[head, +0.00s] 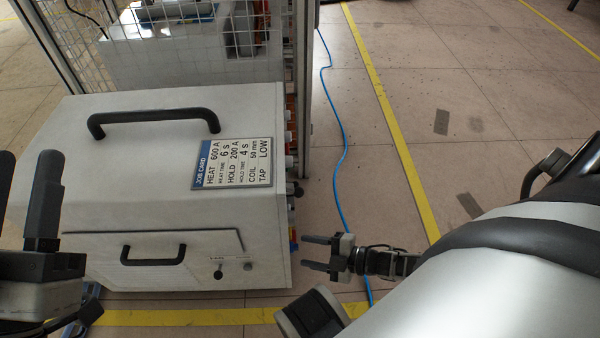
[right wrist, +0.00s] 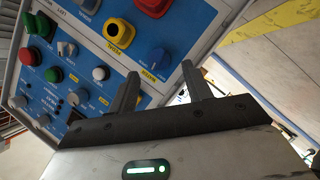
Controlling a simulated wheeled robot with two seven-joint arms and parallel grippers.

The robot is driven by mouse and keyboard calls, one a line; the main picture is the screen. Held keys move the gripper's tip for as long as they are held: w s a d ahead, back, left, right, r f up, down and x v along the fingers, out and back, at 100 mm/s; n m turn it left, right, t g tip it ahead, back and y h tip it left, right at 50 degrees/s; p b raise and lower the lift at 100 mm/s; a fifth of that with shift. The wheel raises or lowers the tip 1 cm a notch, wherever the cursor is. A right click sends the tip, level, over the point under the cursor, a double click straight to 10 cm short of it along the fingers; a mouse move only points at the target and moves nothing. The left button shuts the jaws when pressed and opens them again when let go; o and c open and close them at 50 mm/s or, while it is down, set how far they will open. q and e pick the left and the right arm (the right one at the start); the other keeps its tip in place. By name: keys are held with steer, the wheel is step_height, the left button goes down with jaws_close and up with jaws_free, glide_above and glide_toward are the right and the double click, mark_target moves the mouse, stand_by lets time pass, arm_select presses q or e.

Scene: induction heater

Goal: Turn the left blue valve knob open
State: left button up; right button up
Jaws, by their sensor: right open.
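The right wrist view shows the blue control panel (right wrist: 112,66) of the heater (head: 190,205), tilted in the picture. A round blue knob (right wrist: 159,60) sits on it, just beyond my right gripper's fingertips, with a yellow label beside it. I cannot tell whether this is the left blue valve knob, or how far it is turned. In the head view the panel side is almost edge-on. My right gripper (head: 306,252) is open and empty beside the heater's right face, its fingers pointing at it. My left gripper (head: 27,165) is open, by the heater's left side.
The heater has a black top handle (head: 152,117) and a job card (head: 234,164). A blue hose (head: 340,170) lies on the floor at right.

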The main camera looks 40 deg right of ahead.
mark_target(296, 248)
arm_select(q)
steer(key=shift+s+r+m+h+b, duration=0.2)
steer(key=shift+r+m+h, duration=0.25)
steer(key=shift+m, duration=0.15)
steer(key=shift+s+r+m+h+b, duration=0.15)
steer(key=shift+r+m+h, duration=0.3)
steer(key=shift+m, duration=0.15)
arm_select(e)
steer(key=shift+x, duration=1.65)
steer(key=c, duration=1)
